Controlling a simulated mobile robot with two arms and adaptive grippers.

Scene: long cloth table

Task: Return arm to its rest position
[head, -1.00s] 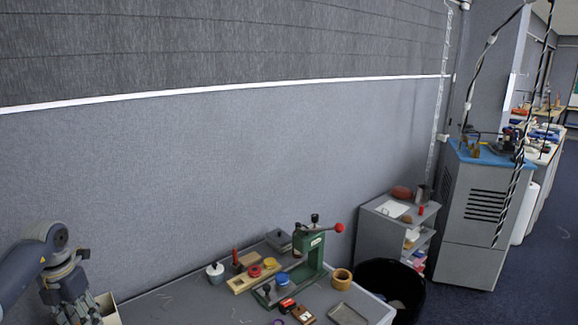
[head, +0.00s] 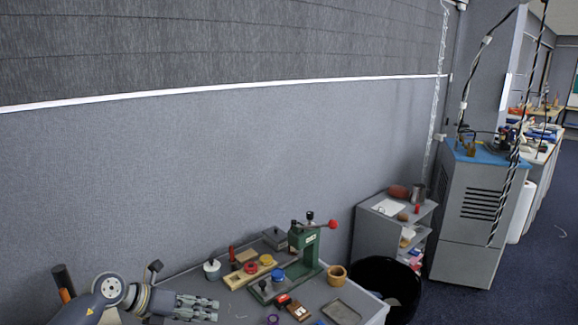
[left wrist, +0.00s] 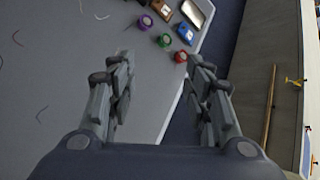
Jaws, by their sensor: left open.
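My left gripper (head: 197,307) is at the lower left of the head view, its fingers pointing right over the near left part of the grey table (head: 240,308). In the left wrist view the gripper (left wrist: 160,75) shows two fingers spread apart with nothing between them. The table (left wrist: 60,95) shows below and beyond them, and past its edge is dark floor. My right gripper is in neither view.
A green press (head: 306,252), a wooden cup (head: 334,276) and a flat metal tray (head: 341,312) stand on the table, right of the gripper. A black bin (head: 385,280) stands beyond the right edge. In the wrist view, small coloured items lie near the table edge.

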